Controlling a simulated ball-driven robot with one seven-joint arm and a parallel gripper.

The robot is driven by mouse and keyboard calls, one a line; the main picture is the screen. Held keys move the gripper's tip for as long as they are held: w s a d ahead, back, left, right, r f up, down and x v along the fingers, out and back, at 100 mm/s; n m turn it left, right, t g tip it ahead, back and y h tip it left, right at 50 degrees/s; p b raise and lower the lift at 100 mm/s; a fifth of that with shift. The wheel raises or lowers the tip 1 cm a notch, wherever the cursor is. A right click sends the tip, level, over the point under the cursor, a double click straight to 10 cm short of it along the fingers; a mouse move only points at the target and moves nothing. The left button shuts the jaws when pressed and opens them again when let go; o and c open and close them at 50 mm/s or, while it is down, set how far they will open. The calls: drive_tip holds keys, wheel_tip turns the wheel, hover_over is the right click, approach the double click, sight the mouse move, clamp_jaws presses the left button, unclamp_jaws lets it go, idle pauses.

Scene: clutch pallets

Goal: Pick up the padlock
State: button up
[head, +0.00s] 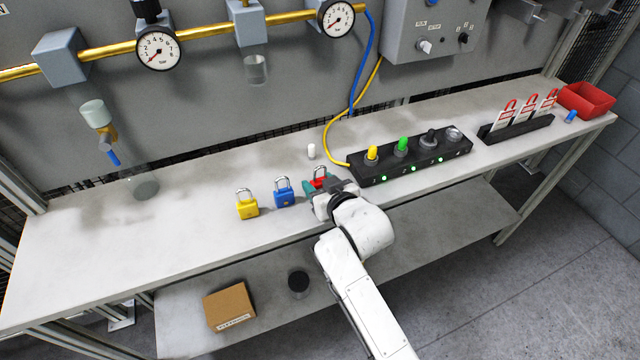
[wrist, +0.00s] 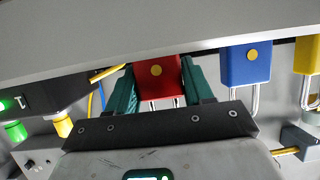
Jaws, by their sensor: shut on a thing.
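A red padlock (head: 319,183) with a silver shackle is at the front part of the workbench, partly hidden by my gripper. In the wrist view the red padlock (wrist: 156,73) has a yellow dot and sits between the two green fingers. My gripper (head: 316,188) is shut on its body, one finger on each side; it also fills the middle of the wrist view (wrist: 158,80). I cannot tell whether the padlock still touches the bench. A blue padlock (head: 284,198) and a yellow padlock (head: 247,209) stand upright to its left.
A black box (head: 410,160) with coloured knobs and green lights is close to the right. A small white cylinder (head: 311,151) stands behind. Tags (head: 527,109) in a black rack and a red bin (head: 586,99) are at the far right. The bench's left part is mostly clear.

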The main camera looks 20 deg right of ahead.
drive_tip(key=shift+r, duration=0.5)
wheel_tip(320, 180, up, 3)
drive_tip(key=shift+s+f+b, duration=0.1)
drive_tip(key=shift+f+b, duration=0.1)
drive_tip(key=shift+b, duration=0.2)
drive_tip(key=w+a+r+v, duration=0.1)
drive_tip(key=r+v, duration=0.2)
drive_tip(key=v, duration=1.3)
drive_tip(key=shift+b, duration=0.45)
drive_tip(key=shift+d+r, duration=0.1)
